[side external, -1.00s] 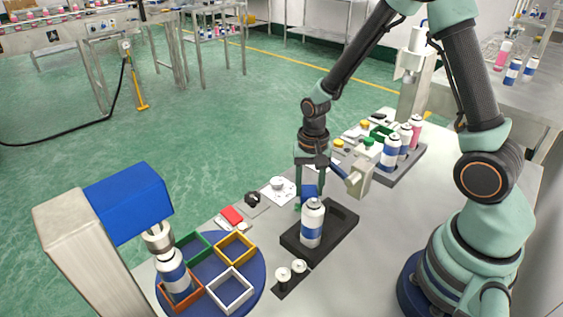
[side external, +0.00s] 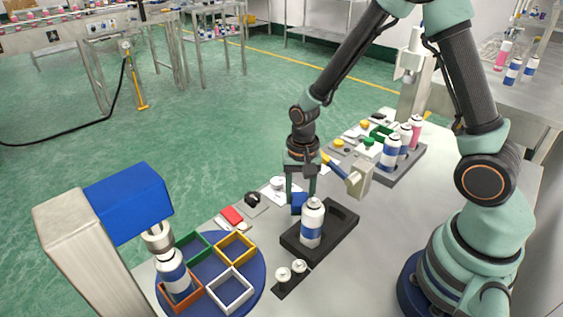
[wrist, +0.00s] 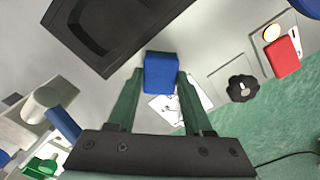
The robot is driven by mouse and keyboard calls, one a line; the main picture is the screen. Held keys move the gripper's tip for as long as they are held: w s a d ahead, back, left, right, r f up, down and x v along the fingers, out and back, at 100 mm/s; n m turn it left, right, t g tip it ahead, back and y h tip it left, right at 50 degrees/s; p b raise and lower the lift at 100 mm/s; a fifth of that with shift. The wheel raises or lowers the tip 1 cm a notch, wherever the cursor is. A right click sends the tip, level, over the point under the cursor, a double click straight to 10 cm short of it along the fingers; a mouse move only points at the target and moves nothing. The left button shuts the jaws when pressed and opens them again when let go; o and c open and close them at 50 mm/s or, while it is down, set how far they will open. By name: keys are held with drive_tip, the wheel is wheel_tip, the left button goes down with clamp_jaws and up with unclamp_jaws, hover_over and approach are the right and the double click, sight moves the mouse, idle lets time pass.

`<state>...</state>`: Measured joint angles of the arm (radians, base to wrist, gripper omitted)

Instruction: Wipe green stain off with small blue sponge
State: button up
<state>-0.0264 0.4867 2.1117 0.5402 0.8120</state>
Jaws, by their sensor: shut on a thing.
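My gripper (side external: 300,198) is shut on the small blue sponge (side external: 297,209), just behind and left of the white-and-blue can in the side view. In the wrist view the sponge (wrist: 161,73) sits between the two green fingertips (wrist: 160,82). Below it there I see part of a white card (wrist: 188,108) with dark marks on the table. I cannot make out a green stain in either view; the sponge and fingers may hide it.
A can (side external: 311,224) stands in a black tray (side external: 345,213) close to the gripper. A red block (side external: 231,215) and a black knob (side external: 252,199) lie to the left. A blue turntable (side external: 213,302) with coloured square frames is at front left.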

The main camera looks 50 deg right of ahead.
drive_tip(key=shift+a+f, duration=0.1)
drive_tip(key=shift+a, duration=1.25)
drive_tip(key=shift+d, duration=0.15)
drive_tip(key=shift+d+f, duration=0.15)
drive_tip(key=shift+d, duration=1.35)
drive_tip(key=shift+s+d, duration=0.15)
drive_tip(key=shift+d, duration=1.35)
drive_tip(key=shift+r, duration=0.2)
drive_tip(key=shift+a, duration=0.1)
